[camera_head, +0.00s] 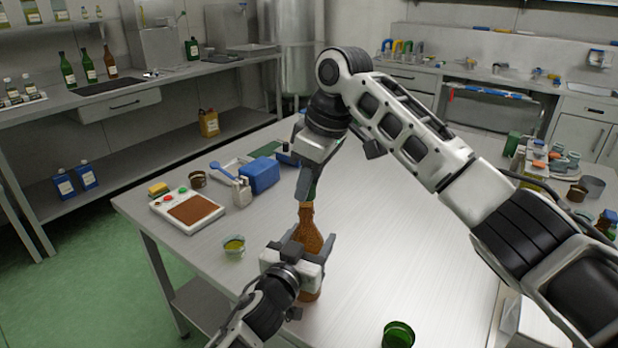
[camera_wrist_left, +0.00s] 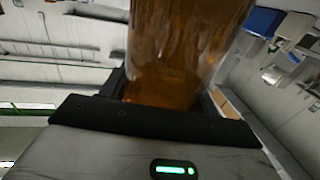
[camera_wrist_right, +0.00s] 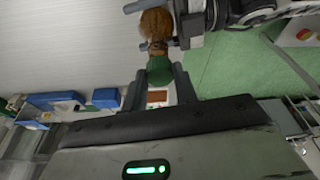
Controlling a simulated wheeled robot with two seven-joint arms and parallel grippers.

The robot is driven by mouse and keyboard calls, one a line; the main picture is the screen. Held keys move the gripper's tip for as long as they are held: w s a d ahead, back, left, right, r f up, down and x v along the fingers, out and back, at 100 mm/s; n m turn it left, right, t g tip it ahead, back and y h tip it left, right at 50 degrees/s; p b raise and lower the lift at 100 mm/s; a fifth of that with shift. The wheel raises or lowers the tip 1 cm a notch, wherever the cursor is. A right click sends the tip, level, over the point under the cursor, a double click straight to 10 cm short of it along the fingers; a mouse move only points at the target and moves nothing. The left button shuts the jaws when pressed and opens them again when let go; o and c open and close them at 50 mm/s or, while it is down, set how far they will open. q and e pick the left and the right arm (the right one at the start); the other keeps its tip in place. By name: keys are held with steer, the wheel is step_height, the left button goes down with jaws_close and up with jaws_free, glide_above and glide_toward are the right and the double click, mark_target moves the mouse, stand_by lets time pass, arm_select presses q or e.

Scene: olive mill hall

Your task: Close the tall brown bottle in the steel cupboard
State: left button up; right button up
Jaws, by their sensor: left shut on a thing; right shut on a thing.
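The tall brown bottle (camera_head: 308,222) stands on the steel table toward the front. My left gripper (camera_head: 312,243) is shut around its body; the bottle's amber glass fills the upper part of the left wrist view (camera_wrist_left: 185,50). My right gripper (camera_head: 308,195) points down over the bottle's mouth and is shut on a green stopper (camera_wrist_right: 159,69). In the right wrist view the stopper is in line with the bottle's neck (camera_wrist_right: 157,46). I cannot tell whether it is seated in the mouth or only touching it.
Left of the bottle are a small cup (camera_head: 234,247), a panel with a brown pad (camera_head: 190,210) and a blue box (camera_head: 262,174). A green cup (camera_head: 398,335) stands at the front. Several containers crowd the right edge. The table between is mostly clear. A steel cupboard (camera_head: 590,133) is at back right.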

steer(key=shift+f, duration=0.1)
steer(key=shift+f, duration=0.8)
steer(key=shift+f, duration=0.55)
